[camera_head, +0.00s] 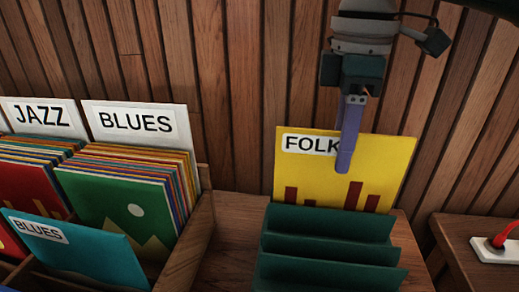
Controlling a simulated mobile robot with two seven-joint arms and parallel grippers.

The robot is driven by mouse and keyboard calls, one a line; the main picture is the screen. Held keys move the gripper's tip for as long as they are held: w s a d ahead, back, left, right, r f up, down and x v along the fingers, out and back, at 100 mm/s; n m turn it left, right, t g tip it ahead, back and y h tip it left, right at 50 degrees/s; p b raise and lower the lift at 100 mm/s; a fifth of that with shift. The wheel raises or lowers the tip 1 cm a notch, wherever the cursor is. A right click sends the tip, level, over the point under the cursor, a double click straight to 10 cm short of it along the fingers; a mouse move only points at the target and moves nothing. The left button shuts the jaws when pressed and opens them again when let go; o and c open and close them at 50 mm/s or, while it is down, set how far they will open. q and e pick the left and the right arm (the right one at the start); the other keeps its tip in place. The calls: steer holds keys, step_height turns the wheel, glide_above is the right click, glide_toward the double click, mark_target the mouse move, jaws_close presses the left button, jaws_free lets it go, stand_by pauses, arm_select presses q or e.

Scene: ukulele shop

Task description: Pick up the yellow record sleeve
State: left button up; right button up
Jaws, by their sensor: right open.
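The yellow record sleeve (300,168), labelled FOLK and printed with dark red bars, stands upright behind a dark green slotted rack (330,222). The rack hides its lower edge. My right gripper (345,160) comes down from the top and is open. My left gripper is not in view.
A wooden surface (462,240) with a white power strip (497,252) and red plug is at right.

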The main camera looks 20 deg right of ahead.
mark_target(335, 186)
steer(key=f, duration=0.5)
steer(key=shift+w+d+f, duration=0.1)
steer(key=shift+d, duration=0.15)
steer(key=shift+c, duration=0.3)
jaws_close()
